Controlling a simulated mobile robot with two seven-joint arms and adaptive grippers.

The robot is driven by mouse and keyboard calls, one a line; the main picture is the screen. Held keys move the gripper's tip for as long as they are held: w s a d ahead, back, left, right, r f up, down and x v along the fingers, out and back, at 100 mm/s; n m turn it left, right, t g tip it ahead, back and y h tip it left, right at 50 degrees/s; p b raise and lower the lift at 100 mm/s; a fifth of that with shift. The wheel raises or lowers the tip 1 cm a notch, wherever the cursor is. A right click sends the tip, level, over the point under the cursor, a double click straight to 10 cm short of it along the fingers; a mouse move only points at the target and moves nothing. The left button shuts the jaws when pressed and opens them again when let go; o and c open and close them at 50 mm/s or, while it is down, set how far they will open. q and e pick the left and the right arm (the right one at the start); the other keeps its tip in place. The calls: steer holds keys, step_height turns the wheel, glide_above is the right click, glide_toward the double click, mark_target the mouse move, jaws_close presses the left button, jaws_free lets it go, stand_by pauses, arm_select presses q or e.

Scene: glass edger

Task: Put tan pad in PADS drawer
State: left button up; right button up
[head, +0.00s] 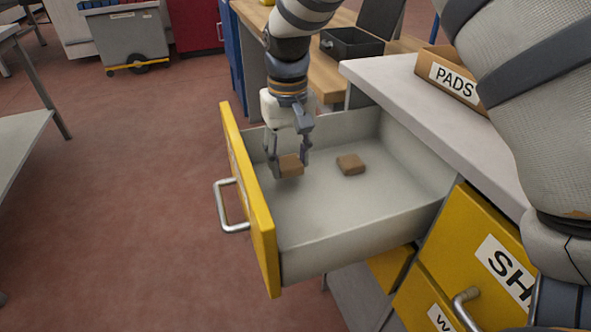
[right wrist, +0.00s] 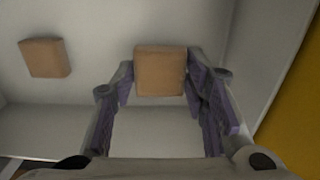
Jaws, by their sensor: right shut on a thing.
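My right gripper (head: 288,167) reaches down into the open yellow-fronted drawer (head: 335,222). It is shut on a tan pad (head: 291,165), which also shows between the fingers in the right wrist view (right wrist: 160,70). The held pad is low inside the drawer, near its front panel; I cannot tell whether it touches the drawer floor. A second tan pad (head: 351,164) lies on the drawer floor to the right, apart from the gripper. It shows at the upper left in the right wrist view (right wrist: 44,58). My left gripper is not in view.
A cardboard box labelled PADS (head: 450,80) stands on the grey countertop (head: 420,105) above the drawer. Closed yellow drawers (head: 480,235) are below. A dark tray (head: 352,43) sits on a wooden bench behind. The drawer's silver handle (head: 231,205) sticks out over open floor.

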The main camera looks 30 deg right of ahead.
mark_target(289, 162)
steer(key=shift+f, duration=1.8)
steer(key=o, duration=0.7)
steer(key=shift+o, duration=0.2)
step_height(289, 162, up, 12)
steer(key=shift+r, duration=0.15)
